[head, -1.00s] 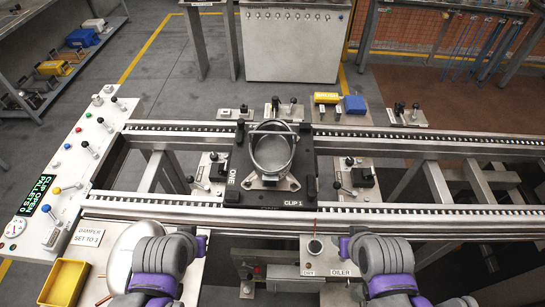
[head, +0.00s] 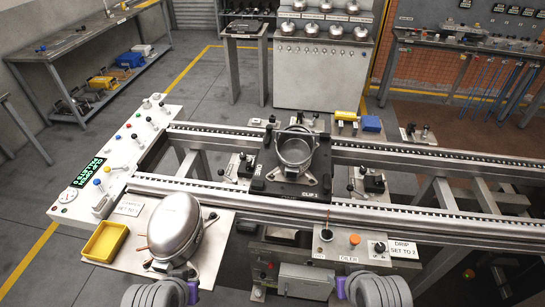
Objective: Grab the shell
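An open silver cylindrical shell (head: 293,150) with a handle-like bar over its rim stands upright on the dark pallet (head: 262,187) marked CLIP 1, on the conveyor. A larger rounded silver vessel (head: 172,225) with a copper-coloured stub sits on a stand on the left front plate. I cannot tell from the view alone which of these the task calls the shell. Only grey ribbed and purple parts of my two arms show at the bottom edge, below the vessel and below the oiler box. Neither gripper's fingers are in view.
A yellow tray (head: 105,241) lies left of the vessel. A control panel (head: 125,150) with a green display runs along the left. The oiler box (head: 340,246) with knobs stands at the front. Several silver domes sit on the back cabinet (head: 318,75). Conveyor rails (head: 430,165) extend right.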

